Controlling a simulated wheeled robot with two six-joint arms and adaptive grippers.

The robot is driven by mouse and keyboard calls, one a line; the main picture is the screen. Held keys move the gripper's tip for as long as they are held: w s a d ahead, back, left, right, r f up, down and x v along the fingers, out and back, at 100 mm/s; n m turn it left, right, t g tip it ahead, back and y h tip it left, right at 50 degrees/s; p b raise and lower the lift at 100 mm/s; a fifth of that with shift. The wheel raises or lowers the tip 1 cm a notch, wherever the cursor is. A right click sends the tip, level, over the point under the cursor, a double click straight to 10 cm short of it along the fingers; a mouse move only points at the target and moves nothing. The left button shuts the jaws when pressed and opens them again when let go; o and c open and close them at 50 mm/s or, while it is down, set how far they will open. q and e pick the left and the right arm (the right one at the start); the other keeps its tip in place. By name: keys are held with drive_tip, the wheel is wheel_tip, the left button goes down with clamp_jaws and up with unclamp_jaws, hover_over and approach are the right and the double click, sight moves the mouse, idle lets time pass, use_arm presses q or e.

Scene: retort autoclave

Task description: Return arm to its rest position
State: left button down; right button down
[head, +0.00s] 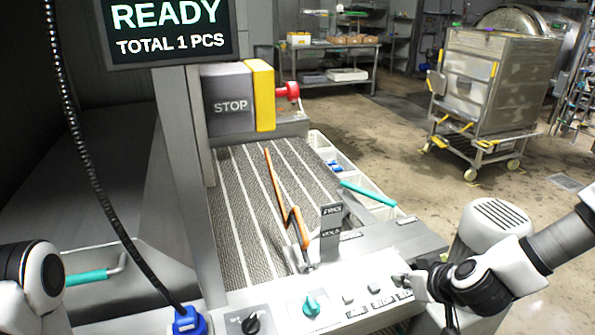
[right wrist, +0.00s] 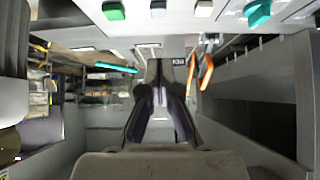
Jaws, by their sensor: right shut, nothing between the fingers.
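My right gripper (head: 408,281) is at the right end of the control panel in the head view, close to the row of small push buttons. In the right wrist view its fingers (right wrist: 158,68) are closed together with nothing between them. The right arm comes in from the right edge of the head view. Part of my left arm shows at the lower left of the head view, but its gripper is out of the picture.
The control panel has a teal knob (head: 312,305), a black knob (head: 251,324) and a lever with an orange bar (head: 273,190) above. A screen (head: 170,28) reads READY. A wheeled metal cart (head: 492,85) stands on open floor at the back right.

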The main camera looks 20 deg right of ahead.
drive_tip(key=s+a+f+g, duration=0.4)
drive_tip(key=s+f, duration=0.6)
drive_tip(key=f, duration=0.2)
drive_tip(key=s+a+f+m+g, duration=0.1)
drive_tip(key=s+a+f+g, duration=0.4)
drive_tip(key=s+f, duration=0.6)
wheel_tip(320, 180, down, 3)
drive_tip(key=shift+s+r+h, duration=0.2)
drive_tip(key=shift+s+h, duration=0.1)
